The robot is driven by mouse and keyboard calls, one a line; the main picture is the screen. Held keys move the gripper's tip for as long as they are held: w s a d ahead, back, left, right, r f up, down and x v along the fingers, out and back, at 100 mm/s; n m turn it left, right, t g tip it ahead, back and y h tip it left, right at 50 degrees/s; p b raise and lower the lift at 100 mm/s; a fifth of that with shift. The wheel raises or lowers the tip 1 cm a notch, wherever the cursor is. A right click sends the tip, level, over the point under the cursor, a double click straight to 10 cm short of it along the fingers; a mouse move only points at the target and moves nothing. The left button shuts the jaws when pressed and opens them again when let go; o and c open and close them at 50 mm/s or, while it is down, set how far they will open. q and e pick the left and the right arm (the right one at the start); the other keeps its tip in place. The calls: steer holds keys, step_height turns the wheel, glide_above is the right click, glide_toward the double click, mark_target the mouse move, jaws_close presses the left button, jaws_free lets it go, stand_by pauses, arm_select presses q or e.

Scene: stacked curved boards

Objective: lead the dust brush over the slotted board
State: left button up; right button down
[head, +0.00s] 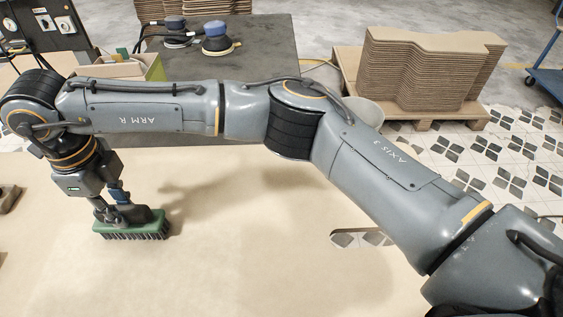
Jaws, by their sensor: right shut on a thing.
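The slotted board (250,270) is a wide tan sheet across the lower part of the head view. A slot (361,238) is cut through it right of centre, and patterned floor tiles show through. The dust brush (150,224) has a green back and dark bristles pointing down. It is over the left part of the board, well left of the slot. My right gripper (124,211) is shut on the top of the brush. Whether the bristles touch the board is hard to tell. My left gripper is not in view.
My right arm crosses the view and hides part of the board's far side. Behind stand a dark table (270,62) with sanders (217,40), an open box (140,72), and stacked curved boards (425,75) on a pallet (345,63). A small brownish object (8,197) lies at the left edge.

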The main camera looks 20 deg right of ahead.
steer(key=shift+f, duration=0.1)
steer(key=shift+w+a, duration=0.25)
steer(key=shift+a, duration=0.6)
steer(key=shift+w+a, duration=0.25)
steer(key=shift+a, duration=0.55)
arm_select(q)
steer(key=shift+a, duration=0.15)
arm_select(e)
steer(key=shift+w, duration=0.1)
